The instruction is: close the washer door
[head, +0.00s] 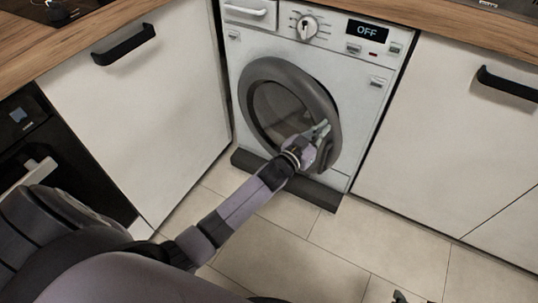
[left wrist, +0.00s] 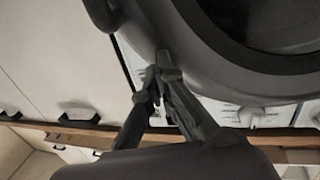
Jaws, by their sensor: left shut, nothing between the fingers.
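The white washer (head: 345,70) stands under the counter, its display reading OFF. Its round door has a thick grey ring (head: 262,72) and dark glass; it lies close to the washer front, and I cannot tell whether it is latched. The door ring also fills the upper right of the left wrist view (left wrist: 190,45). My left gripper (head: 325,127) is in front of the door's lower right part, fingers shut and empty. In the left wrist view its fingertips (left wrist: 158,68) are at the ring's edge; I cannot tell whether they touch it. Only a dark tip, probably my right gripper (head: 399,297), shows at the bottom edge.
White cabinets flank the washer on the left (head: 150,100) and right (head: 435,140), with dark handles. A dark oven (head: 60,150) is at far left. A wooden counter (head: 440,22) runs above. The tiled floor (head: 300,245) in front is mostly clear.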

